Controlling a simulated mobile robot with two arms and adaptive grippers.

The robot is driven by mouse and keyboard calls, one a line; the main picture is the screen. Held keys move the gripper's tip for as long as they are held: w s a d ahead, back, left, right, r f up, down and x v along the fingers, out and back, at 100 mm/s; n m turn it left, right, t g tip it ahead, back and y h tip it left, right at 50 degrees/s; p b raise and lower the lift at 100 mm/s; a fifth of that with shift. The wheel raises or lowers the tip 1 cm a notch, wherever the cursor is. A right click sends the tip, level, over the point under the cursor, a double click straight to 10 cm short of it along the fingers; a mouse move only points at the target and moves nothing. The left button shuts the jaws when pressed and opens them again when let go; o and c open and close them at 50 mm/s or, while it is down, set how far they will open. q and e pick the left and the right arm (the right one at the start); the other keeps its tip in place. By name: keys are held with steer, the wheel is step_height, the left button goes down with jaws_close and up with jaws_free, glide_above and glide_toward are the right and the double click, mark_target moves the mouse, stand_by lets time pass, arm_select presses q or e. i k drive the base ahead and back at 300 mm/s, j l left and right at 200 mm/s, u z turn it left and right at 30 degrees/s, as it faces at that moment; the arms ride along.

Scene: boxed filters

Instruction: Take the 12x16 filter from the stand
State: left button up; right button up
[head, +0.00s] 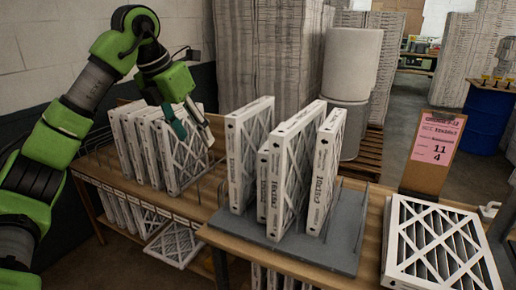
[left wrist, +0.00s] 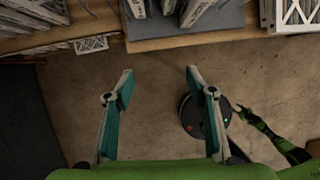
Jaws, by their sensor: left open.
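In the head view, several white boxed-frame filters stand upright on a grey stand (head: 345,258). They include a tall left one (head: 240,165), a middle one (head: 285,180) and a right one (head: 322,175); their printed sizes are too small to read surely. More upright filters (head: 160,150) stand in a wire rack on the left bench. My left gripper (head: 195,128) is over the top of that row, open. In the left wrist view its fingers (left wrist: 158,72) are wide apart with nothing between them. My right arm's end (left wrist: 243,112) shows small there; its jaws are unclear.
A flat filter (head: 440,245) lies on the right bench beside a clipboard sign (head: 436,150). A wrapped roll (head: 350,75) and tall stacks stand behind. A lower shelf (head: 215,262) holds more filters. A blue drum (head: 487,115) is far right. Bare floor lies before the benches.

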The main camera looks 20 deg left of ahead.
mark_target(247, 128)
steer(key=i, duration=1.15)
